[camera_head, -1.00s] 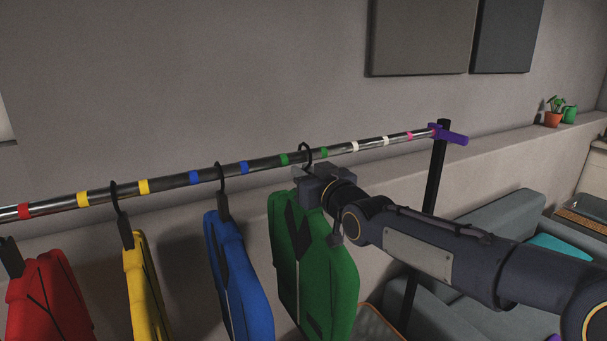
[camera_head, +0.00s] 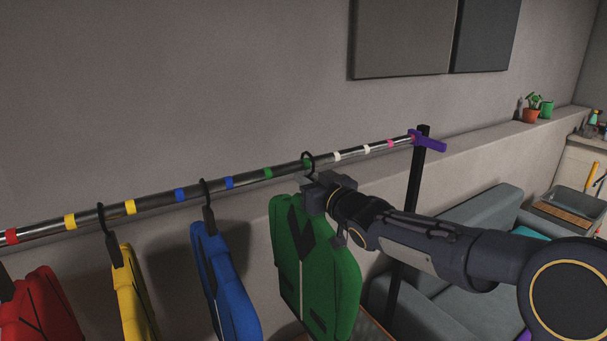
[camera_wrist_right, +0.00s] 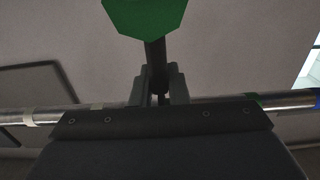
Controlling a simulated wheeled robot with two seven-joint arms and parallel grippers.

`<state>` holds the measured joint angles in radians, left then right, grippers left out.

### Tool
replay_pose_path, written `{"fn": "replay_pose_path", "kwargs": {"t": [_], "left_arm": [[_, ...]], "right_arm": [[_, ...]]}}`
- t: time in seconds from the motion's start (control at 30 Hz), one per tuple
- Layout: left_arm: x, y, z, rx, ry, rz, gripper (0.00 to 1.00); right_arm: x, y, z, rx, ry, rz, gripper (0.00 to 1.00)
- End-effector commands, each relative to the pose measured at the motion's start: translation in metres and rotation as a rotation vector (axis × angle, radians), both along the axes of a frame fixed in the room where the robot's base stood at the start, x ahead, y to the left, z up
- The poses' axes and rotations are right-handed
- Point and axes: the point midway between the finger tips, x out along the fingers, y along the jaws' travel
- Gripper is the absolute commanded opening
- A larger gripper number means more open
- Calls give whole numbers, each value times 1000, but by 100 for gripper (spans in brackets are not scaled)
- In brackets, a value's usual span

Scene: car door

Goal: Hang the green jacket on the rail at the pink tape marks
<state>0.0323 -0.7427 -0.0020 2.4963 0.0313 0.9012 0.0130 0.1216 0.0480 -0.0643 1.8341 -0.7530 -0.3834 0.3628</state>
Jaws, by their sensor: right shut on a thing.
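The green jacket (camera_head: 318,262) hangs upright below the rail (camera_head: 160,202) in the head view. My right gripper (camera_head: 312,188) is shut on its dark hanger just under the hook (camera_head: 308,160). The hook is at the rail by the right green tape mark; whether it touches the rail I cannot tell. In the wrist view the hanger stem (camera_wrist_right: 155,55) is between the jaws (camera_wrist_right: 160,88), with a green piece (camera_wrist_right: 145,12) above. A pink tape mark (camera_head: 390,144) is further right, near the rail's end; a second is not clear. My left gripper is out of view.
Red (camera_head: 42,310), yellow (camera_head: 133,290) and blue (camera_head: 226,285) jackets hang to the left. White tape marks (camera_head: 338,156) lie between the hook and the pink mark, where the rail is clear. A purple bracket (camera_head: 430,145) and black post (camera_head: 414,190) close the right end.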

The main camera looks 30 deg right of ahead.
Motion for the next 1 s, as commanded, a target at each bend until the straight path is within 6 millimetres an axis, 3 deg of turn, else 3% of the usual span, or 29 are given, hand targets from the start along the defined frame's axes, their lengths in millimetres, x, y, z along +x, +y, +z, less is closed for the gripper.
{"fn": "replay_pose_path", "kwargs": {"t": [0.6, 1.0], "left_arm": [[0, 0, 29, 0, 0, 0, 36], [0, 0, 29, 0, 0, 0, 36]], "right_arm": [[2, -34, 3, 1, -1, 0, 0], [4, -57, 1, -1, -3, 1, 0]]}}
